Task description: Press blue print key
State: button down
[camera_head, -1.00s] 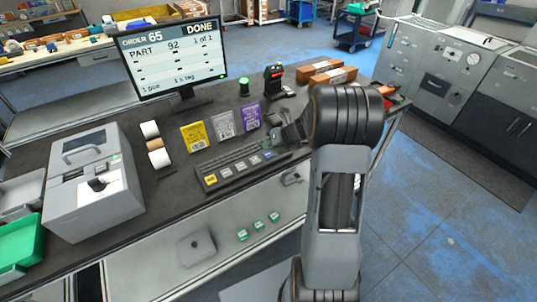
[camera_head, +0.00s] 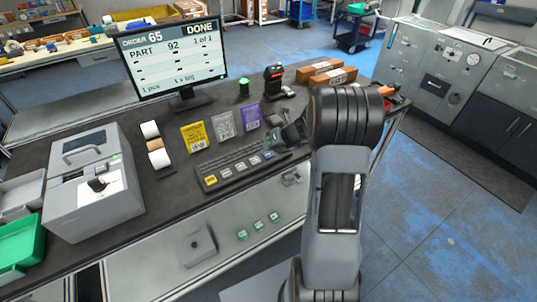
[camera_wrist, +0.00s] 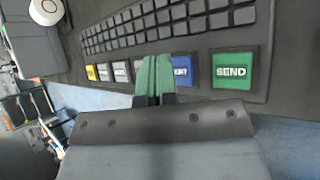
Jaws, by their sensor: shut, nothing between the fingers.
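In the wrist view the blue print key (camera_wrist: 183,70) is partly covered by my gripper (camera_wrist: 153,62), so only part of its lettering shows. My gripper has its green fingertips together, in front of the blue key's left side, and is empty. I cannot tell whether the tips touch the key. The green SEND key (camera_wrist: 232,71) is just to the right. Grey keys (camera_wrist: 121,71) and a yellow key (camera_wrist: 91,72) are to the left. In the head view the keyboard (camera_head: 228,171) lies on the bench, and my gripper (camera_head: 268,152) is over its right end.
The monitor (camera_head: 175,58) reads ORDER 65, PART 92, DONE. Yellow (camera_head: 193,138), grey (camera_head: 223,126) and purple (camera_head: 251,116) cards stand behind the keyboard. A grey printer-like machine (camera_head: 95,195) is at left. A red-lit device (camera_head: 273,82) and brown boxes (camera_head: 328,73) are behind.

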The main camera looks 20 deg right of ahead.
aim_at(270, 153)
jog(key=shift+f, duration=0.1)
dwell(0.6)
jog(key=shift+f, duration=0.3)
jog(key=shift+f+b, duration=0.3)
jog(key=shift+f, duration=0.15)
dwell(0.6)
jog(key=shift+r, duration=0.15)
dwell(0.3)
jog(key=shift+r+p, duration=0.7)
jog(key=shift+p, duration=0.25)
notch_tip(270, 153, up, 5)
jog(key=p, duration=0.5)
dwell(0.6)
